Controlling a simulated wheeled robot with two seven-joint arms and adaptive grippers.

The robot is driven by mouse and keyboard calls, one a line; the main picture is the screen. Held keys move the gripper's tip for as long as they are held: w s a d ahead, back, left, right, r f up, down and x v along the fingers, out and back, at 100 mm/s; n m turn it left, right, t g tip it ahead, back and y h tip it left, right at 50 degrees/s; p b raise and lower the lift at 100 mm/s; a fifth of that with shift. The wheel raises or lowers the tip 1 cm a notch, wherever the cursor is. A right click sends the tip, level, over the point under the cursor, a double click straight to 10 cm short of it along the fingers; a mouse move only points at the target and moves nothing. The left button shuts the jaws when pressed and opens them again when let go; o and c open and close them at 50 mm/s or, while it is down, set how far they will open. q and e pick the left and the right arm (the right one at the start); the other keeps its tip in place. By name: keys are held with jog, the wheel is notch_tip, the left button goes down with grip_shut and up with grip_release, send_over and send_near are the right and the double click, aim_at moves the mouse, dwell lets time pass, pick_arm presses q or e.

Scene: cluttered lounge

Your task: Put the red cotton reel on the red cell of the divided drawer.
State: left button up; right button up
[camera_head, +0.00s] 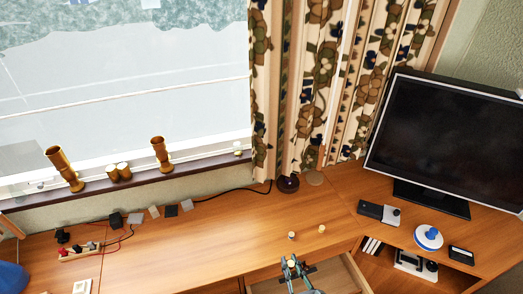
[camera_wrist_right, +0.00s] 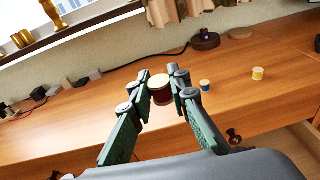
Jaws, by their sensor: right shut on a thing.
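My right gripper (camera_head: 292,266) is shut on the red cotton reel, which shows best in the right wrist view (camera_wrist_right: 161,93). The reel has a cream top and a dark red body and sits upright between the fingertips (camera_wrist_right: 162,88). In the head view the gripper is over the front edge of the desk, by the open drawer (camera_head: 340,275). The drawer also shows at the right of the wrist view (camera_wrist_right: 288,146). Its coloured cells cannot be made out; the gripper and the picture edge hide part of it. My left gripper is not in view.
A blue reel (camera_head: 291,236) and a yellow reel (camera_head: 322,229) stand on the desk (camera_head: 215,245) behind the gripper. A monitor (camera_head: 450,135), a blue-and-white round object (camera_head: 428,237) and a dark box (camera_head: 378,212) are at the right. The desk's middle left is clear.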

jog(key=s+d+r+m+h, duration=0.1)
jog(key=s+d+r+h, duration=0.1)
jog(key=d, duration=0.4)
jog(key=s+d+r+m+h, duration=0.1)
jog(key=s+d+m+h, duration=0.1)
jog(key=d, duration=0.4)
jog(key=w+a+f+n+y, duration=0.1)
jog(key=a, duration=0.3)
jog(key=w+a+f+n+y, duration=0.1)
jog(key=w+a, duration=0.1)
jog(key=a, duration=0.2)
jog(key=w+a+f+n+y, duration=0.1)
jog(key=a+y, duration=0.1)
jog(key=a, duration=0.2)
jog(key=shift+w+a, duration=0.1)
jog(key=shift+w, duration=0.05)
jog(key=w+a+f+n+g+y, duration=0.1)
jog(key=a+f+n+y, duration=0.2)
jog(key=a, duration=0.7)
jog(key=shift+w+a+g+y, duration=0.2)
jog(key=shift+g+y, duration=0.1)
